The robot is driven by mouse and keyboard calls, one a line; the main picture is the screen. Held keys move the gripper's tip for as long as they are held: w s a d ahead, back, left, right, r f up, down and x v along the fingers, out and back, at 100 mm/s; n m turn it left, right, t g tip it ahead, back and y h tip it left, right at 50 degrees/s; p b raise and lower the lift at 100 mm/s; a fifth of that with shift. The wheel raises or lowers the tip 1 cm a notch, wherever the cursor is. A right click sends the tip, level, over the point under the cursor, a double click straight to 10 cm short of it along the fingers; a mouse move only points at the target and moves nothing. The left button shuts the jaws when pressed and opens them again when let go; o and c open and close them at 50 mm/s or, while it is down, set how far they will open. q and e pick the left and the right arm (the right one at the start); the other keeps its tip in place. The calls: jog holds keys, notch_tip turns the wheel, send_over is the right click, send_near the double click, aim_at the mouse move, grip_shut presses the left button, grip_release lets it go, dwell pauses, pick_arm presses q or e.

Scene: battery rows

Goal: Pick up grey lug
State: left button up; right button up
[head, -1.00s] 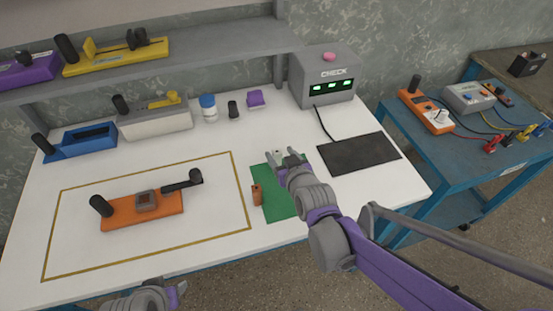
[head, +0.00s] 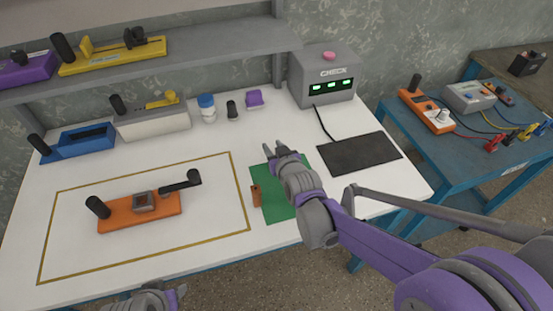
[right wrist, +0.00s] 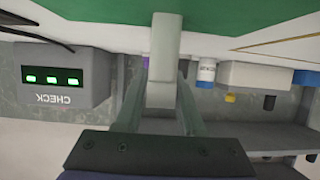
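My right gripper (head: 275,148) is over the far part of the green mat (head: 282,205). In the right wrist view a pale grey block, which I take as the grey lug (right wrist: 163,60), sits between the two fingers (right wrist: 163,85). The fingers appear to be against its sides. In the head view I cannot make the lug out between the fingertips. The green mat also shows in the wrist view (right wrist: 230,12). My left gripper (head: 165,298) is partly cut off at the bottom edge, and its opening cannot be seen.
A small copper-brown block (head: 256,195) stands at the mat's left edge. An orange fixture (head: 140,213) with a handle lies inside the yellow outline. A dark pad (head: 360,153) lies right of the mat. The grey CHECK box (head: 323,78) stands behind. A shelf (head: 210,60) overhangs the back left.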

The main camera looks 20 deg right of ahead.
grip_shut()
